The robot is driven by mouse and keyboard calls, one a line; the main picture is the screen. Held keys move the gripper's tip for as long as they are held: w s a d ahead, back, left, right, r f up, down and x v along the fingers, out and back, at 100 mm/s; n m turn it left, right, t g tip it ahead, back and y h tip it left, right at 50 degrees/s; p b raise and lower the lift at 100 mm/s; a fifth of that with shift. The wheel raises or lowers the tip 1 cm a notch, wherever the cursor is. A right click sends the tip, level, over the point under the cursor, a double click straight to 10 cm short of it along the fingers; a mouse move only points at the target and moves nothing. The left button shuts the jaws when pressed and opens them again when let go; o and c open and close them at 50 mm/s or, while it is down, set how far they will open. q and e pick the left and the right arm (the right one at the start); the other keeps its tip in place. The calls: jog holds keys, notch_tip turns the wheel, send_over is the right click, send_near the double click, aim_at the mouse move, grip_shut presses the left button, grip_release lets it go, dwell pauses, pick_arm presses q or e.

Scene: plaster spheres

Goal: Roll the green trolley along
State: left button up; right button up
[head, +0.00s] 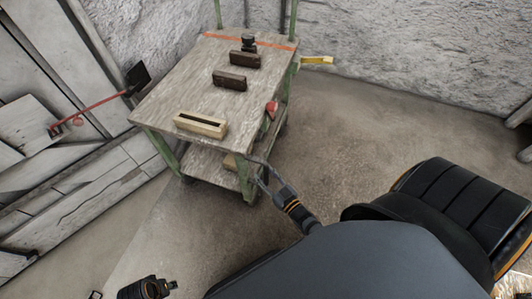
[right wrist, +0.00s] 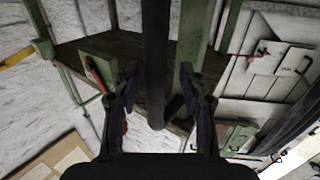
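The green trolley (head: 160,112) stands at upper centre in the head view, with a worn wooden top, green posts and a lower shelf. My right gripper (head: 264,179) is at its near right corner. In the right wrist view, the right gripper (right wrist: 157,88) has its fingers apart, with a dark bar (right wrist: 156,45) running between them. A gap shows on each side of the bar, and the trolley's green frame is behind. A black part of my left arm (head: 148,288) shows at the bottom left edge of the head view; its fingers cannot be made out.
A pale wooden block (head: 201,125) and several dark items lie on the trolley top. A rough white wall (head: 400,50) is behind. Bare floor (head: 330,140) is clear to the trolley's right.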

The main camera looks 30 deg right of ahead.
jog(key=s+d, duration=0.1)
jog(key=s, duration=1)
jog(key=shift+s+d, duration=0.25)
jog(key=shift+s, duration=0.15)
